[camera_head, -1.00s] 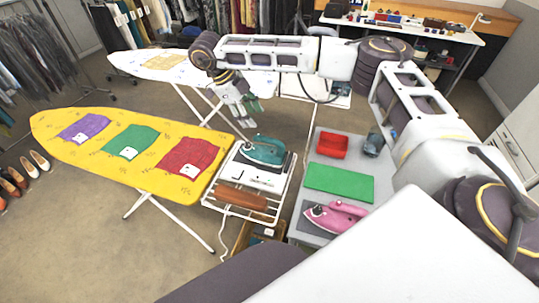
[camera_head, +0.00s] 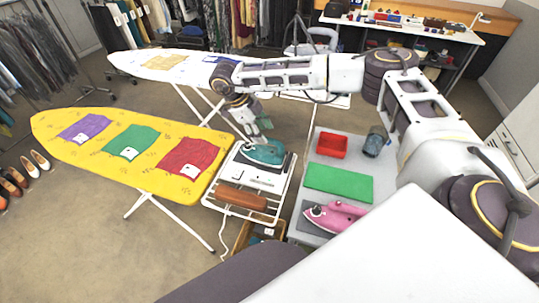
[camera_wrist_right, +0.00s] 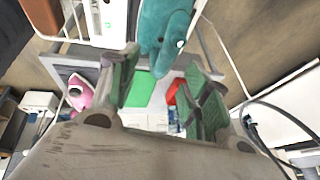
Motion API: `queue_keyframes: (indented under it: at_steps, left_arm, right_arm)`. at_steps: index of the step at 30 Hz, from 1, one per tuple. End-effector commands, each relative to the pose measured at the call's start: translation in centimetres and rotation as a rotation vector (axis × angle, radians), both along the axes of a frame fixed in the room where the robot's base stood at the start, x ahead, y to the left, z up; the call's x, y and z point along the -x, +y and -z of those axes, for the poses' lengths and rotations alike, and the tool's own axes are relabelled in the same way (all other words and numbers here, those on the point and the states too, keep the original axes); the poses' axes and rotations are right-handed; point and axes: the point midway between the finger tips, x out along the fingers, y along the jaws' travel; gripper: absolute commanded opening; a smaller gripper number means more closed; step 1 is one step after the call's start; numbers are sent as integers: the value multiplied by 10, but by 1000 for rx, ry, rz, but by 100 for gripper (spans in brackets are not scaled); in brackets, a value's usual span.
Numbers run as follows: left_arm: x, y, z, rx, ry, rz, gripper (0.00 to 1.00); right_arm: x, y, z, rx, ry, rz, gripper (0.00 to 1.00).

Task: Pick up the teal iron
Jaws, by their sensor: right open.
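The teal iron (camera_head: 262,153) rests on the white stand (camera_head: 275,196) at the end of the yellow ironing board. My right gripper (camera_head: 257,136) is just above and behind the iron, pointing down, with its fingers close to the iron's top. In the right wrist view the green-padded fingers of the right gripper (camera_wrist_right: 165,88) are spread with nothing between their pads. The teal iron (camera_wrist_right: 165,28) shows there beyond the fingertips at the top. I cannot tell from these views whether a finger touches it. My left gripper is not in view.
The yellow ironing board (camera_head: 62,138) bears purple, green and red cloths. A brown sleeve board (camera_head: 241,198) lies before the teal iron.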

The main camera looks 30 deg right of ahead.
Motion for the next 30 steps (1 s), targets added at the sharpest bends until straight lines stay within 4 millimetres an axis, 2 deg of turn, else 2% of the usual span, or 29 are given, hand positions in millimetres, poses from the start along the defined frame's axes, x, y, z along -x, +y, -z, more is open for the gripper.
queue_keyframes:
  at_steps: [17, 30]
  left_arm:
    - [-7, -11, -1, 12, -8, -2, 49]
    - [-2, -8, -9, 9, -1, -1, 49]
  right_arm:
    - [2, -5, 9, 1, 1, 0, 48]
    - [9, -29, 44, 0, 1, 1, 48]
